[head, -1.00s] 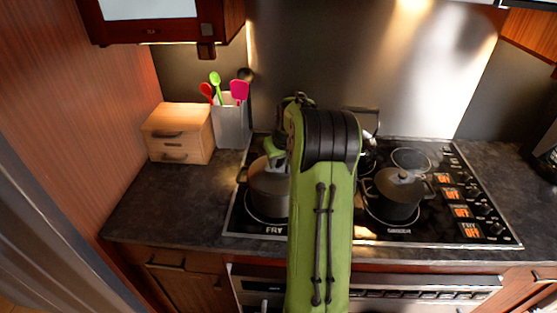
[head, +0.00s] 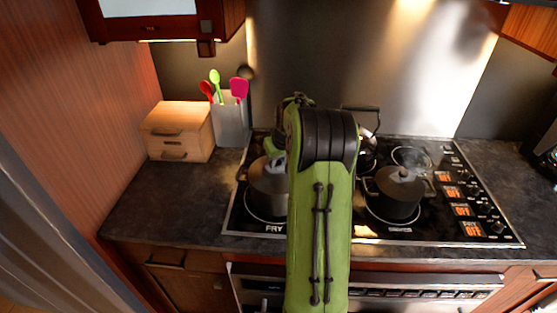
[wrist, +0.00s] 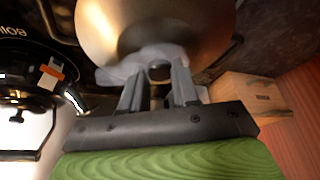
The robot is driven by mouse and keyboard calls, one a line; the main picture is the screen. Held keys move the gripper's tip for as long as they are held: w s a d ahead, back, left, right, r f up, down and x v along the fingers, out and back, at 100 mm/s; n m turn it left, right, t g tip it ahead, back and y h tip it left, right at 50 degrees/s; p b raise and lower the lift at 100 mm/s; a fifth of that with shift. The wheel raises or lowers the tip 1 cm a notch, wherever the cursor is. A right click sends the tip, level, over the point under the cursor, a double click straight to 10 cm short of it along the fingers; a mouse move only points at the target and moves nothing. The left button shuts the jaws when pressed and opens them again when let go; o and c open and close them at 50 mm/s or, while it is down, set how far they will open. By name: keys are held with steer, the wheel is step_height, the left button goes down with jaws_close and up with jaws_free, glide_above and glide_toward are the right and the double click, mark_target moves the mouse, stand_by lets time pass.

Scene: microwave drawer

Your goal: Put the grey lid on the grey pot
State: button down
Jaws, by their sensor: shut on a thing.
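The grey pot (head: 268,198) stands on the left front burner, partly hidden behind my arm. My gripper (wrist: 158,76) is shut on the dark knob of the grey lid (wrist: 115,30). The lid's shiny round surface fills the top of the wrist view. In the head view my gripper (head: 274,152) is mostly hidden at the pot's top. The lid appears at or just over the pot's rim; I cannot tell whether it rests there.
A dark lidded pot (head: 395,194) stands on the right front burner, and a kettle (head: 366,150) stands behind. A wooden box (head: 178,132) and a utensil holder (head: 231,122) stand left of the stove (head: 335,232). The counter (head: 160,200) at front left is clear.

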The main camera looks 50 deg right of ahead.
steer(key=shift+c, duration=1.4)
jaws_free()
steer(key=shift+r, duration=0.15)
steer(key=shift+r+p, duration=2.8)
steer(key=shift+r, duration=0.7)
steer(key=shift+f, duration=0.1)
